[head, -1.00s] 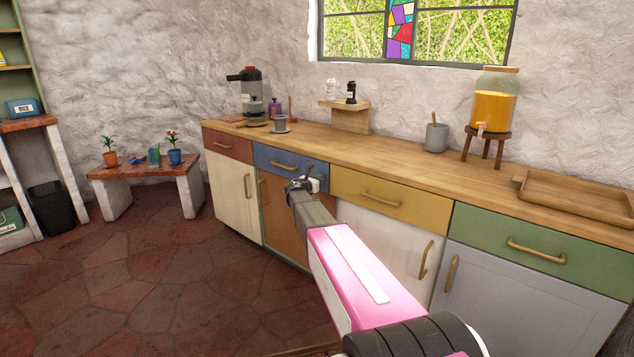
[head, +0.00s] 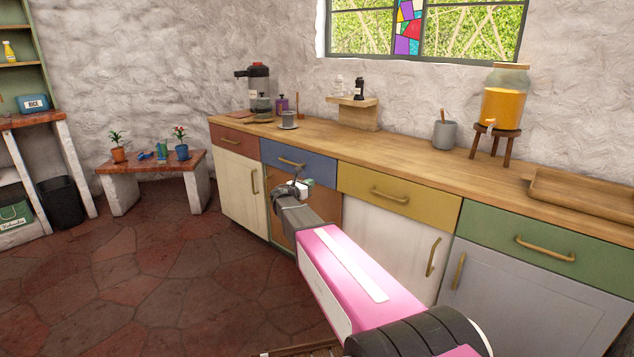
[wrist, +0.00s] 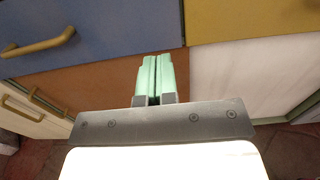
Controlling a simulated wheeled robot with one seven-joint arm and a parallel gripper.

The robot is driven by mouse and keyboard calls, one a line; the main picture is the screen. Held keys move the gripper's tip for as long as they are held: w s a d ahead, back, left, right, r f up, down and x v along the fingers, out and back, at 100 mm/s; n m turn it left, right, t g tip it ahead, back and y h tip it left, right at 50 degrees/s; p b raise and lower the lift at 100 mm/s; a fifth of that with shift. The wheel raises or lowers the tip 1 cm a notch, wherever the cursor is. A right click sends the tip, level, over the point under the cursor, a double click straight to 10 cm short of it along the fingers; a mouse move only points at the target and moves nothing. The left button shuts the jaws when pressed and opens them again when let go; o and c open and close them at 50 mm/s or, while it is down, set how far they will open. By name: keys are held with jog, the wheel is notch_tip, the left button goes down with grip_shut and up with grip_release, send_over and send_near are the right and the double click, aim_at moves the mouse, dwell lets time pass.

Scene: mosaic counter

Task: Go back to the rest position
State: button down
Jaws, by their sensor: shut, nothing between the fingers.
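My gripper (wrist: 155,80) shows in the wrist view with its two pale green fingers pressed together and nothing between them. Behind the fingers are the orange-brown cabinet door and the blue drawer (wrist: 120,35). In the head view my gripper (head: 300,184) is small and partly hidden behind my own wrist. It is in front of the counter, below the blue drawer's level top, apart from the worktop.
The wooden counter (head: 400,140) runs along the wall. It bears a coffee machine (head: 259,85), a grey cup (head: 288,119), a grey pot (head: 444,134), a juice dispenser (head: 504,100) and a tray (head: 585,190). A low bench (head: 122,181) with plants stands left. The floor left is clear.

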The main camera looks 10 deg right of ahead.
jog(key=s+d+f+m+g+y, duration=0.1)
jog(key=s+f+m+g+y, duration=0.1)
jog(key=s+f+m, duration=0.4)
jog(key=s+f+m+g+y, duration=0.2)
jog(key=s+m+g, duration=0.1)
jog(key=s, duration=0.5)
jog(key=s+d+f+m+g+y, duration=0.1)
jog(key=s+f+m+g+y, duration=0.1)
jog(key=s+f+m, duration=0.45)
jog(key=s+a+f+m+g+y, duration=0.1)
jog(key=s+a+m+y, duration=0.3)
jog(key=s, duration=0.4)
jog(key=s+a+f+m+g+y, duration=0.1)
jog(key=s+a+m+g+y, duration=0.1)
jog(key=s, duration=0.7)
jog(key=a+m+y, duration=0.1)
jog(key=m+y, duration=0.1)
jog(key=m, duration=0.1)
jog(key=shift+s+a+m+g+y, duration=0.3)
jog(key=shift+a+m, duration=0.05)
jog(key=shift+a, duration=0.05)
